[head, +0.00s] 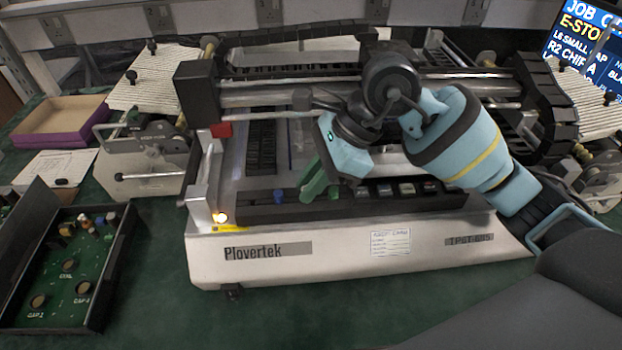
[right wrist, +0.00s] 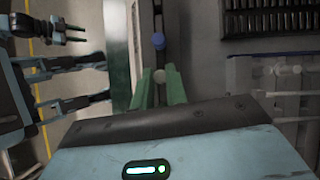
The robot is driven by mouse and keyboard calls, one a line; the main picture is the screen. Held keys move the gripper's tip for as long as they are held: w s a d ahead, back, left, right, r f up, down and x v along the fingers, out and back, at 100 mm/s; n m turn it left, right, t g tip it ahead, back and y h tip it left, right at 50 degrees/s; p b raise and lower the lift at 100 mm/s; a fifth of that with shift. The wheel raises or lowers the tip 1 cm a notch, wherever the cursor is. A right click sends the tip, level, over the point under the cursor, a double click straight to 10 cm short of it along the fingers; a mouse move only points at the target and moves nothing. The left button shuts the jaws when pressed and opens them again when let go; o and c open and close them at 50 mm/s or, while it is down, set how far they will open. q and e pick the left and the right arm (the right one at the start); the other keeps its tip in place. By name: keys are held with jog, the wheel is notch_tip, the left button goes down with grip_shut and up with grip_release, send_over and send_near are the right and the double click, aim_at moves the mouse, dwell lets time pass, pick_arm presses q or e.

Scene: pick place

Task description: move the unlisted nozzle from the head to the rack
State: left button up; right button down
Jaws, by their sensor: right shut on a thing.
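My right gripper (head: 319,193) has green fingers that point down over the front of the white machine, at the black rack strip (head: 256,212). In the right wrist view its fingers (right wrist: 159,88) are closed around a small pale round piece, seemingly a nozzle (right wrist: 160,76), mostly hidden between them. A blue nozzle (head: 278,196) stands at the rack's left part, just left of the fingers; a blue round piece (right wrist: 158,41) shows beyond the fingertips in the wrist view. Several grey-topped pieces (head: 407,189) sit along the rack to the right. The machine's head is hidden behind my arm. My left gripper is not seen.
A black tray (head: 107,285) with a green board stands at the left front, with a purple-edged box (head: 60,118) behind it. Feeders (head: 150,155) flank the machine. A screen (head: 583,45) at the upper right partly shows job text. Green bench in front is clear.

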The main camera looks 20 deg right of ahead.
jog(key=c, duration=1.3)
grip_release()
jog(key=c, duration=0.4)
